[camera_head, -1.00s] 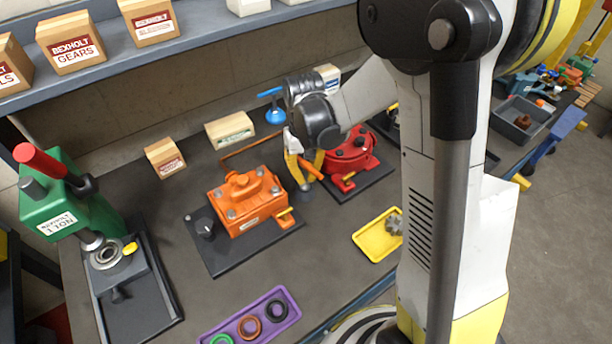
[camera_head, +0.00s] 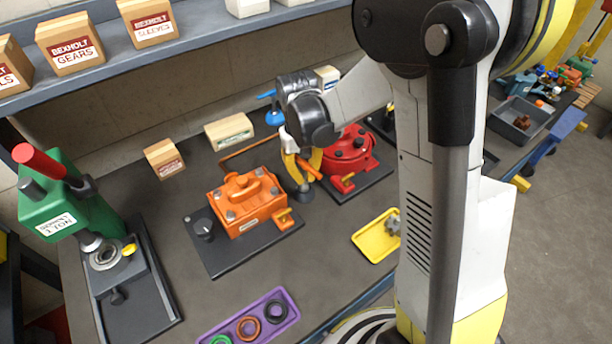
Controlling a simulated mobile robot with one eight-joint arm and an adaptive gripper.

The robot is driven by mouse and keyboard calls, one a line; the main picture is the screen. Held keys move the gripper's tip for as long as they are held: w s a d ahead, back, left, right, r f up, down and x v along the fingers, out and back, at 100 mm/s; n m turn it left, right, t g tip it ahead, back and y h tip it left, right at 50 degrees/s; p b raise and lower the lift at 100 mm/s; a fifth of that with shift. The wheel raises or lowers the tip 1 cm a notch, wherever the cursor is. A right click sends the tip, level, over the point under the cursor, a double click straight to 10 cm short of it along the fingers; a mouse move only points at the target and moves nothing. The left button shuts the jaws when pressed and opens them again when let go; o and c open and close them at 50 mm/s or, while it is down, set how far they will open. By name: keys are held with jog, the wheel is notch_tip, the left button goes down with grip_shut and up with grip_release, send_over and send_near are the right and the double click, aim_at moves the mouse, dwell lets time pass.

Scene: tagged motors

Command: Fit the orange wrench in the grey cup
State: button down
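The orange wrench (camera_head: 311,170) shows as a short orange bar slanting down to the right at my gripper (camera_head: 302,168). The yellow fingers appear closed around its upper end; the exact contact is small and partly hidden. A small grey cup (camera_head: 304,194) stands just below the fingers, at the left end of the red motor's dark base. A greyish part reaches down from the fingers toward the cup; whether it enters the cup I cannot tell. A second dark grey cup (camera_head: 203,228) stands on the mat left of the orange motor (camera_head: 245,203).
The red motor (camera_head: 350,152) is close to the right of my gripper. A yellow tray (camera_head: 368,247) and a purple tray (camera_head: 208,334) with rings lie nearer the front edge. A green press (camera_head: 62,195) stands at left. The bench between the trays is clear.

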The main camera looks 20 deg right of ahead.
jog(key=shift+f, duration=0.15)
dwell(0.5)
jog(key=shift+s+d+f+b, duration=0.15)
jog(key=shift+f+b, duration=0.15)
jog(key=shift+b, duration=0.25)
jog(key=shift+r, duration=0.3)
dwell(0.3)
jog(key=shift+g+h, duration=0.3)
jog(key=shift+h, duration=0.1)
jog(key=shift+w+r+b, duration=0.1)
jog(key=shift+w+b, duration=0.1)
jog(key=shift+b, duration=0.1)
dwell(0.5)
jog(key=shift+s+f, duration=0.1)
jog(key=shift+f, duration=0.2)
jog(key=shift+r, duration=0.25)
dwell(0.5)
